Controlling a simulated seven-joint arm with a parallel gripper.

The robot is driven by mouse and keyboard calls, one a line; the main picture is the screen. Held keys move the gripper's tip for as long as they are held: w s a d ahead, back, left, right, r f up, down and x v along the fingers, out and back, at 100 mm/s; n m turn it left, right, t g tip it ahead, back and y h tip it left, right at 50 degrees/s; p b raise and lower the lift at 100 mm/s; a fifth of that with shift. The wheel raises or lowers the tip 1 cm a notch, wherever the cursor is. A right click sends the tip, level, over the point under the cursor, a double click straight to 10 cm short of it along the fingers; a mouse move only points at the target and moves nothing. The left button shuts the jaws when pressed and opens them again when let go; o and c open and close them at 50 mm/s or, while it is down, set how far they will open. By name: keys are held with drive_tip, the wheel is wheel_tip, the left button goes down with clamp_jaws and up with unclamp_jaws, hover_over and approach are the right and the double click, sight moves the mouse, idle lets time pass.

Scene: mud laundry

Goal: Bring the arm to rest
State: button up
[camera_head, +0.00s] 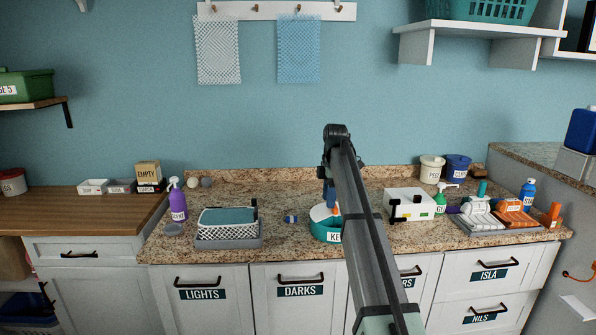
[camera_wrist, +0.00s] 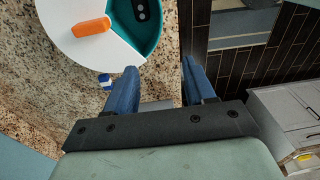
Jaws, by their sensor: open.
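My gripper (camera_head: 330,200) points down over the counter, close to a round teal tray (camera_head: 318,231) whose label is partly hidden by my arm. In the wrist view my gripper (camera_wrist: 159,66) has its two blue fingers wide apart with nothing between them. The same round tray (camera_wrist: 70,40) shows there with a white part and a teal part. An orange piece (camera_wrist: 91,28) lies on the white part and a dark piece (camera_wrist: 140,10) in the teal part. My forearm crosses the middle of the head view.
A small blue-and-white item (camera_head: 290,218) lies left of the tray. A lined basket (camera_head: 228,222) and purple spray bottle (camera_head: 178,201) stand further left. A white box (camera_head: 412,203), bottles and a tray of rolled cloths (camera_head: 482,217) stand right. Hanging cloths (camera_head: 298,50) are behind.

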drive_tip(key=s+a+f+g+y, duration=0.1)
drive_tip(key=s+a+f+g, duration=0.1)
drive_tip(key=s+a+f, duration=0.8)
drive_tip(key=s+a+f+g+y, duration=0.2)
drive_tip(key=s+a+f, duration=0.35)
drive_tip(key=f, duration=0.85)
drive_tip(key=s+d+f+m+h, duration=0.1)
drive_tip(key=s+d+f+m, duration=0.2)
drive_tip(key=s+f, duration=0.5)
drive_tip(key=s+d+f+m, duration=0.3)
drive_tip(key=s+f+m, duration=0.15)
drive_tip(key=f, duration=0.65)
drive_tip(key=s+d+f+m+h, duration=0.1)
drive_tip(key=s+d+f+m, duration=0.15)
drive_tip(key=s+f, duration=0.6)
drive_tip(key=s+d+f+m, duration=0.2)
drive_tip(key=s+f, duration=0.2)
drive_tip(key=s, duration=0.5)
drive_tip(key=s+d+f+m+g+h, duration=0.1)
drive_tip(key=s+d+f+m, duration=0.1)
drive_tip(key=s+f, duration=0.3)
drive_tip(key=s+d+f+m+g, duration=0.1)
drive_tip(key=s+d+f+m, duration=0.2)
drive_tip(key=s, duration=1.1)
wheel_tip(320, 180, down, 2)
drive_tip(key=shift+f+m+h, duration=0.25)
drive_tip(key=shift+m+h, duration=0.15)
drive_tip(key=shift+m, duration=0.2)
